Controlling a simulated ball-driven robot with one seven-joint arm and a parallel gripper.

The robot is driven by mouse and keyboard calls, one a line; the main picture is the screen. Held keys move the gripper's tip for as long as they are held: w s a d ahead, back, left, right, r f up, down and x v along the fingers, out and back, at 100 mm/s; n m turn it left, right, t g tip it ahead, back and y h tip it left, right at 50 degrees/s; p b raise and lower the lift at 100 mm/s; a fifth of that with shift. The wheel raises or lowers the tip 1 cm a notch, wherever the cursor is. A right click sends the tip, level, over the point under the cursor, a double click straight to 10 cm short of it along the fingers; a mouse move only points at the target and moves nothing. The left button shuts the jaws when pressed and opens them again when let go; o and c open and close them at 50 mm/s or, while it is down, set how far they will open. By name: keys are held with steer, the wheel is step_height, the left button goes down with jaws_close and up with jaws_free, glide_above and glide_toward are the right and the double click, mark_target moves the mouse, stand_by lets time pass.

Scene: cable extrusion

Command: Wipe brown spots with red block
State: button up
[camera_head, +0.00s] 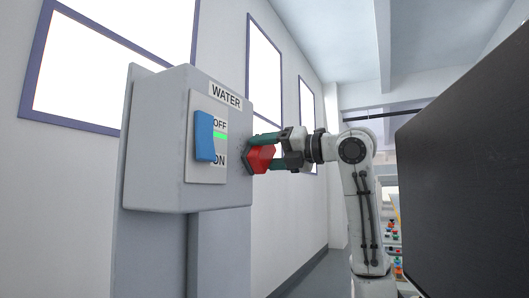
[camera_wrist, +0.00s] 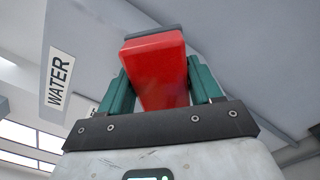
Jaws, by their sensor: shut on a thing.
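My gripper (camera_head: 272,153) has green fingers and is shut on a red block (camera_head: 261,159). In the wrist view the block (camera_wrist: 155,72) sits between the two fingers, with a dark layer along its far edge. In the head view the block is at the right side of a grey box (camera_head: 165,135) labelled WATER. The block looks close to the box's side; I cannot tell whether it touches. No brown spots are visible in either view; the box's right side is mostly hidden in the head view.
The box front has a blue switch (camera_head: 204,136) between OFF and ON, with a green bar by OFF. A large dark panel (camera_head: 465,160) fills the right of the head view. A white wall with windows (camera_head: 264,60) runs behind the box.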

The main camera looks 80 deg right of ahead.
mark_target(235, 148)
steer(key=shift+w+a+b, duration=0.3)
steer(key=shift+a+b, duration=0.1)
steer(key=shift+a, duration=0.65)
steer(key=shift+w+a+b, duration=0.25)
steer(key=shift+a+b, duration=0.15)
steer(key=shift+a, duration=0.7)
steer(key=shift+w+a+b, duration=0.3)
steer(key=shift+a+b, duration=0.1)
steer(key=shift+a, duration=0.8)
steer(key=shift+a+r, duration=0.1)
steer(key=shift+s+a, duration=0.25)
steer(key=shift+s, duration=0.35)
steer(key=shift+c, duration=0.4)
steer(key=shift+s+a, duration=0.6)
steer(key=shift+s, duration=0.15)
steer(key=shift+s+d+b, duration=0.15)
steer(key=shift+s+b, duration=0.15)
steer(key=shift+s, duration=1.25)
steer(key=shift+s, duration=0.1)
steer(key=shift+v, duration=1.45)
